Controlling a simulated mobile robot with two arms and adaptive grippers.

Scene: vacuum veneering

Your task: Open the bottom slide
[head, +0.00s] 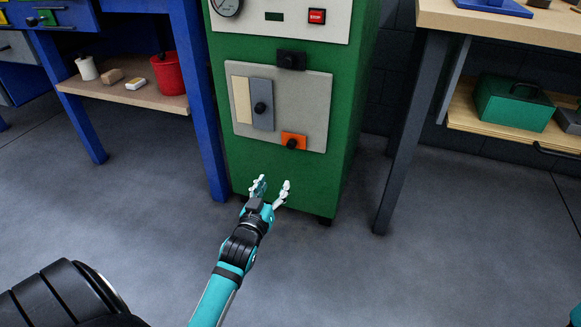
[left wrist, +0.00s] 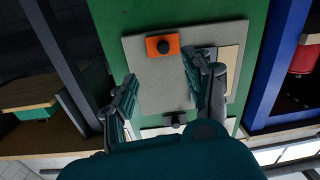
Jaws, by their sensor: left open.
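The green cabinet (head: 245,160) has a grey plate (head: 312,91) on its front. The bottom slide (head: 299,137) is a small orange piece with a black knob (head: 291,143) at the plate's lower right. A grey slide with a black knob (head: 262,112) partly covers a cream panel (head: 242,98). A black slide (head: 291,60) sits at the plate's top edge. My left gripper (head: 273,184) is open and empty, below the orange slide in the head view and apart from it. In the left wrist view the orange slide (left wrist: 153,42) shows between and beyond the open fingers.
A blue bench (head: 196,90) with a low shelf holding a red container (head: 168,73) stands left of the cabinet. A workbench leg (head: 410,130) and a shelf with a green toolbox (head: 514,103) stand to the right. The floor (head: 330,270) in front is clear.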

